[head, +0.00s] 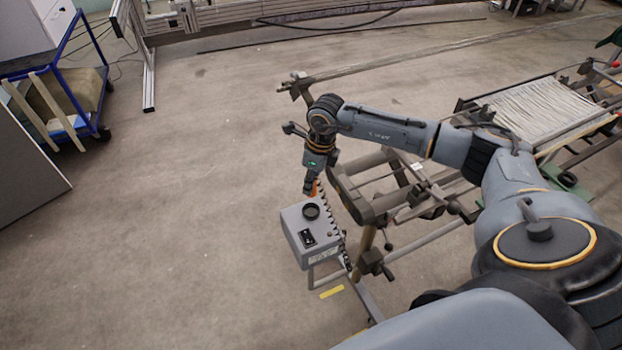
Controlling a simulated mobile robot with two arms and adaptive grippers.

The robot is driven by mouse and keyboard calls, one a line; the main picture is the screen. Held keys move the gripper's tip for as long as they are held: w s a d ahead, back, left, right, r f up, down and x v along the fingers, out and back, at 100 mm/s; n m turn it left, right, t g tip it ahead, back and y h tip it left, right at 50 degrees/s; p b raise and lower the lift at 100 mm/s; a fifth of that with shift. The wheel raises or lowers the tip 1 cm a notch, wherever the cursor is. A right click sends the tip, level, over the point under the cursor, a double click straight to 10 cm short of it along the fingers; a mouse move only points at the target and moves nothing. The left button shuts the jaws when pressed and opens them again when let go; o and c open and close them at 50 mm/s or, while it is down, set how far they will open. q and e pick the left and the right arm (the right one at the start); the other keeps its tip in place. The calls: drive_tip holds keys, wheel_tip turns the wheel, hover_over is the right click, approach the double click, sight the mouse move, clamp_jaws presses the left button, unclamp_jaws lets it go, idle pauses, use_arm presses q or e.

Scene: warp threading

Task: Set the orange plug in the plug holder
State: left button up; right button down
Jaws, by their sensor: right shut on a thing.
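The orange plug (315,188) shows as a small orange patch at the tip of my right gripper (311,187). My right gripper points down and is shut on the plug, just behind and above the grey box. The grey box (300,245) has a black ring (311,211) on its top, which looks like the plug holder. The plug appears apart from the ring, a little behind it in the picture. The plug's lower end is hard to make out at this size. My left gripper is not in view.
A dark coiled cable (331,215) hangs along the box's right side. A metal loom frame (375,205) stands close on the right, with pale warp threads (540,108) farther back. A blue cart (100,75) stands at upper left. The floor left of the box is clear.

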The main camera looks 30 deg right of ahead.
drive_tip(key=shift+f, duration=0.2)
drive_tip(key=shift+f+b, duration=1.25)
drive_tip(key=shift+f, duration=0.6)
drive_tip(key=shift+f+b, duration=0.8)
drive_tip(key=shift+f, duration=0.15)
use_arm(q)
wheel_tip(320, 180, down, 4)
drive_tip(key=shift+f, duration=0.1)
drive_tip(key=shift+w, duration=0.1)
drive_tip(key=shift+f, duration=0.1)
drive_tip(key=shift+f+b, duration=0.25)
drive_tip(key=shift+b, duration=0.15)
use_arm(e)
drive_tip(key=shift+f, duration=0.15)
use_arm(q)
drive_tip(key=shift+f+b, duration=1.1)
use_arm(e)
drive_tip(key=shift+f, duration=1.2)
